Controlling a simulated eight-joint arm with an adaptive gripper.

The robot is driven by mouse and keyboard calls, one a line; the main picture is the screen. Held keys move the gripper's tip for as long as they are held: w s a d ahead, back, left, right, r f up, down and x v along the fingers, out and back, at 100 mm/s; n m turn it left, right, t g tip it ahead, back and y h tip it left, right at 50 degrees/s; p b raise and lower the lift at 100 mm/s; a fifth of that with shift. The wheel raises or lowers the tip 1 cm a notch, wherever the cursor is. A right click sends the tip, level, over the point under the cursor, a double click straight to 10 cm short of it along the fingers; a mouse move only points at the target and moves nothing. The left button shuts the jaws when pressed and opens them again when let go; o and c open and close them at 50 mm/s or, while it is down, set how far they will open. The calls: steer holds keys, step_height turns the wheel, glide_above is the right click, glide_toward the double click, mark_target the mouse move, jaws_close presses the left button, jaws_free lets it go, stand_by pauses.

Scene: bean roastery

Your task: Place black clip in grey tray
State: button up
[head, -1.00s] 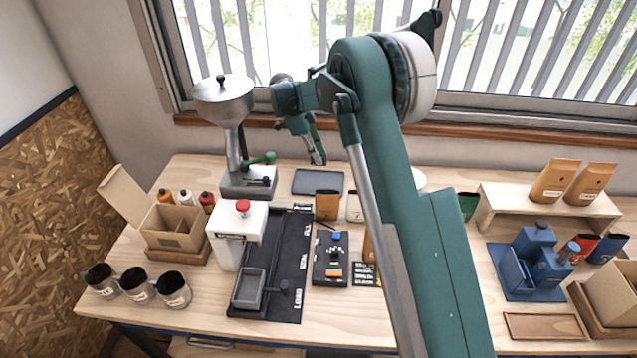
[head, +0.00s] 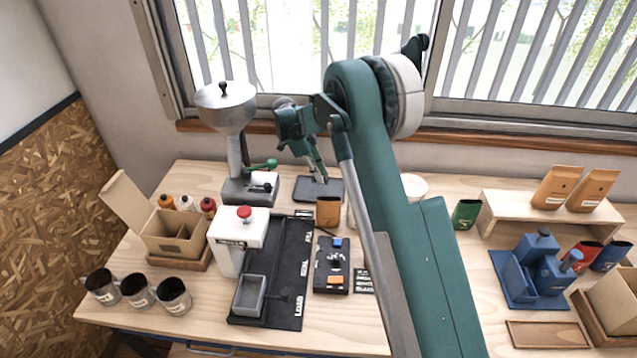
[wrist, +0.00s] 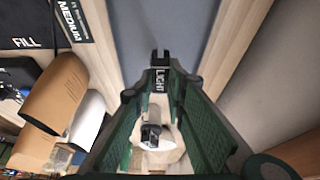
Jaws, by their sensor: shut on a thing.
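The grey tray (head: 304,190) lies flat at the back of the bench, right of the grinder. In the wrist view, the grey tray (wrist: 155,22) fills the upper middle, ahead of the fingers. My gripper (head: 321,180) points down, its tips overlapping the tray in the head view. In the wrist view, my gripper (wrist: 160,68) is closed at the tips on the small black clip (wrist: 160,57), whose two dark prongs stick out past the fingers. Its height above the tray is hard to tell.
A grinder (head: 235,140) stands left of the tray. A brown pouch (head: 328,211) is close in front of it. A white press (head: 238,238) and a black mat (head: 292,265) are nearer. A wooden shelf with bags (head: 550,205) stands right.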

steer(key=shift+f, duration=0.1)
steer(key=shift+f, duration=1.85)
steer(key=shift+f, duration=0.2)
steer(key=o, duration=0.7)
steer(key=shift+c, duration=0.2)
steer(key=shift+r, duration=0.15)
steer(key=v, duration=0.7)
steer(key=shift+r, duration=0.3)
steer(key=shift+a, duration=0.1)
